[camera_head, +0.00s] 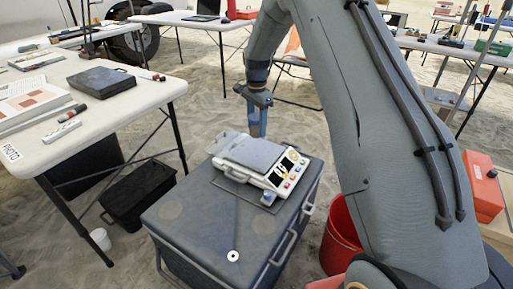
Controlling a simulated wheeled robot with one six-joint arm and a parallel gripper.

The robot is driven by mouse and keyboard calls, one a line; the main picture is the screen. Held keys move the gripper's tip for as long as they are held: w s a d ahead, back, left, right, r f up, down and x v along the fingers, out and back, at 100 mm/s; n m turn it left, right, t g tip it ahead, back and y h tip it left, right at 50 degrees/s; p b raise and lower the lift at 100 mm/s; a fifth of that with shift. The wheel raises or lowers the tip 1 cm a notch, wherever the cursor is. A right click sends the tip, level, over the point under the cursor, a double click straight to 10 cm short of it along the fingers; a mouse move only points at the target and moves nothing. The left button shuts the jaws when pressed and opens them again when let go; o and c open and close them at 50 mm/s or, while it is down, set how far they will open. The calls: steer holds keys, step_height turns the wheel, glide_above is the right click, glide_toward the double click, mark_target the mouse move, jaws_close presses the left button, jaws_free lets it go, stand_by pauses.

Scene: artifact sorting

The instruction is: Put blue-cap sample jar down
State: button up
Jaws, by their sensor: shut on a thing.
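My gripper (255,103) hangs at the end of my arm, pointing down, just behind and above the white scale (271,172). It is shut on a small bluish thing, which I take to be the blue-cap sample jar (255,126). The jar is partly hidden by the fingers, and its cap cannot be made out clearly. It looks upright, above or behind the scale's far edge; I cannot tell how high. The scale has a grey flat pan (251,151) and stands on a board on the dark grey case (185,217).
A small blue thing (268,199) lies at the board's front corner. A white ring-like disc (232,256) lies on the case's front, with clear lid around it. A red bucket (341,238) stands right of the case. A white table (120,105) is on the left.

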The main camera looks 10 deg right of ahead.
step_height(320, 180, down, 8)
steer(key=shift+r, duration=0.1)
stand_by(0.4)
steer(key=o, duration=1.1)
steer(key=shift+f, duration=0.2)
